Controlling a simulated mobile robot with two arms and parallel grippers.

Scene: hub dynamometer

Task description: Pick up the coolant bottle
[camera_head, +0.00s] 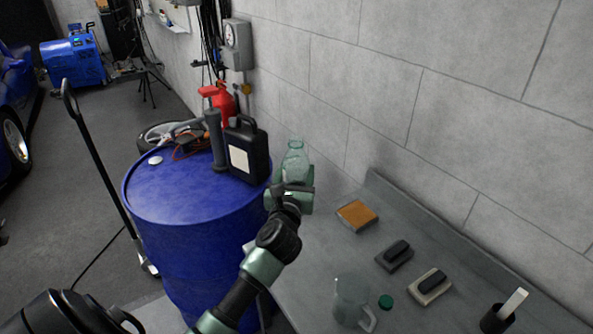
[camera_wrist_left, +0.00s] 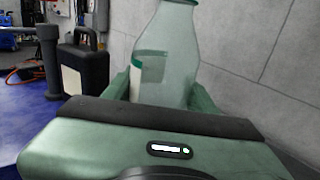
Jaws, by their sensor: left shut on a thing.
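The coolant bottle (camera_head: 295,160) is a clear, greenish bottle with a narrow neck, upright just right of the blue drum. My left gripper (camera_head: 290,190) is shut on its lower part, with a green finger on each side. In the left wrist view the bottle (camera_wrist_left: 172,45) stands between the fingers (camera_wrist_left: 163,92), with a pale label strip or something seen through it. Its base is hidden behind the gripper, so I cannot tell whether it touches a surface. My right gripper is not in view.
The grey bench (camera_head: 330,255) holds an orange-topped block (camera_head: 357,214), two dark-handled blocks, a clear jug (camera_head: 352,303) and a green cap (camera_head: 386,301). A block wall stands close behind.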

